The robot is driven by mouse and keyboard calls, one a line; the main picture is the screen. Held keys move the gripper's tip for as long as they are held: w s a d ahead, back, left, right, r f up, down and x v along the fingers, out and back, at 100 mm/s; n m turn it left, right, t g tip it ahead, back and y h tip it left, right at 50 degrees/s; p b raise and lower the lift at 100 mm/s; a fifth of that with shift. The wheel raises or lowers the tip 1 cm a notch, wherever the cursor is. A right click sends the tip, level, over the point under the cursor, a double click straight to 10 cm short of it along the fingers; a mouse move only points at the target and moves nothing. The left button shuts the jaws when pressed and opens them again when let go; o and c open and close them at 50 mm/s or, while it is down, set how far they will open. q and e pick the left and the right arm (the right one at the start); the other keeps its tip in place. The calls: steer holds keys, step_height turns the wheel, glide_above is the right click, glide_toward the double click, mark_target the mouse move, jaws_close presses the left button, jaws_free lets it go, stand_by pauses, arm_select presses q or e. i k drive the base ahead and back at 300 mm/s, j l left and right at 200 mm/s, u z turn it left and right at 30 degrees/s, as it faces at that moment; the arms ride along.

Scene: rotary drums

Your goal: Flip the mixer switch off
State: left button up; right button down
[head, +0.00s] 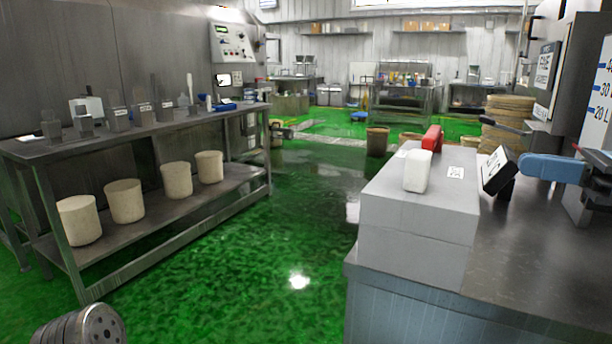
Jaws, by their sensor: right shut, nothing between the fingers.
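A pale grey box (415,235) stands on the counter at the right. On its top are a red lever (432,138) leaning up at the far end, a white rounded block (415,171) and small white labels (455,172) too small to read. A black tilted piece with a white label (497,168) stands just right of the box. The pictures do not make clear which part is the mixer switch. My right gripper (530,166), blue at its tip, comes in from the right edge, shut and empty. It is close to the black piece; contact cannot be told.
The dark counter top (530,250) is bare in front of my right gripper. A tank with litre marks (598,105) and an upright sign (546,78) stand behind it. A metal bench (150,131) with several drums below is at the left. The green floor (250,240) between is clear.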

mark_target(432, 142)
steer(key=k+j, duration=0.5)
steer(key=j, duration=0.15)
steer(key=k+j, duration=0.5)
steer(key=j, duration=0.1)
